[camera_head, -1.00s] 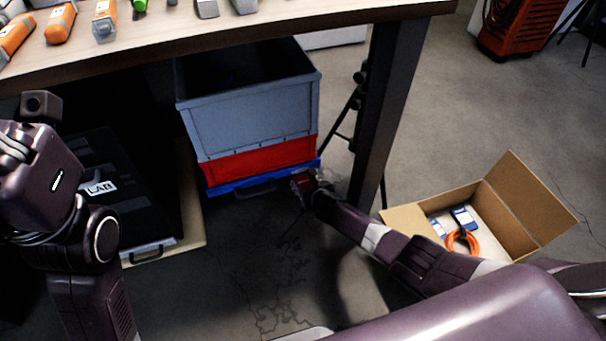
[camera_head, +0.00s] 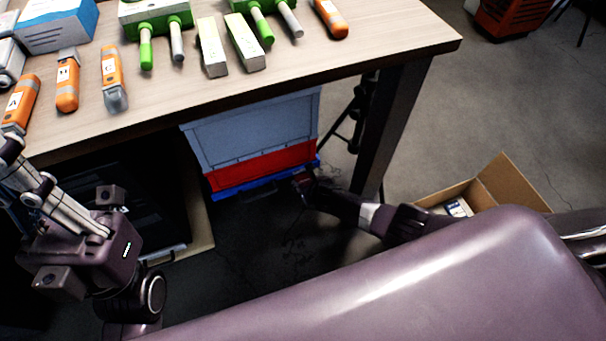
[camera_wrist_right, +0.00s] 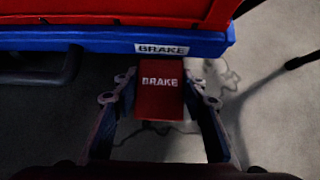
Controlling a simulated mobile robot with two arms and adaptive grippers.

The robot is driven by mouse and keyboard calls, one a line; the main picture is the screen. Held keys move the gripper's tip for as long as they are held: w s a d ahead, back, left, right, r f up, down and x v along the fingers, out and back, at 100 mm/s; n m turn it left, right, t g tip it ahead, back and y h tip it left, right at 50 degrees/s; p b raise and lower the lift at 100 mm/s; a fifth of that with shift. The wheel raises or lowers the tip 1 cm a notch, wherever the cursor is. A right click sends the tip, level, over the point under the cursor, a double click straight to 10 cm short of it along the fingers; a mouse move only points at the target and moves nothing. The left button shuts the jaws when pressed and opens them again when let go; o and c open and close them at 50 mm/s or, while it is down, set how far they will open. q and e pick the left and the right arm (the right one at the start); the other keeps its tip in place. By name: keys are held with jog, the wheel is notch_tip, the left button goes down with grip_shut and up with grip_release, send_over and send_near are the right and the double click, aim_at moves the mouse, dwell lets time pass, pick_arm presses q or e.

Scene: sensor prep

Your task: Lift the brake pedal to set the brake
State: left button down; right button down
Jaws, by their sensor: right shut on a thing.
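The red brake pedal (camera_wrist_right: 160,96), lettered BRAKE, sits between the two fingers of my right gripper (camera_wrist_right: 160,103) in the right wrist view, just below a blue cart base (camera_wrist_right: 105,40) with a BRAKE label. My right gripper is shut on the pedal. In the head view my right gripper (camera_head: 302,183) is small and dark at the front right of the blue base, under the table; the pedal is hard to make out there. My left gripper (camera_head: 22,172) is at the left edge, near the table's front edge; its fingertips are unclear.
A red crate (camera_head: 260,164) and a grey crate (camera_head: 255,128) are stacked on the base. The table (camera_head: 290,72) holds orange and green tools above. A table leg (camera_head: 390,125) stands right of the stack, with an open cardboard box (camera_head: 515,185) beyond. A dark handle (camera_wrist_right: 45,75) lies left of the pedal.

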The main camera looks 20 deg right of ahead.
jog(key=shift+a, duration=0.3)
jog(key=c, duration=1.2)
grip_release()
jog(key=shift+c, duration=0.2)
jog(key=shift+o, duration=0.4)
jog(key=shift+d, duration=0.15)
jog(key=shift+d, duration=0.1)
jog(key=shift+r, duration=0.1)
jog(key=shift+s+d+r, duration=0.25)
jog(key=shift+s+r, duration=0.15)
jog(key=shift+r, duration=0.15)
jog(key=shift+v, duration=1.05)
jog(key=v, duration=0.8)
jog(key=shift+s+a, duration=0.3)
jog(key=shift+a, duration=0.05)
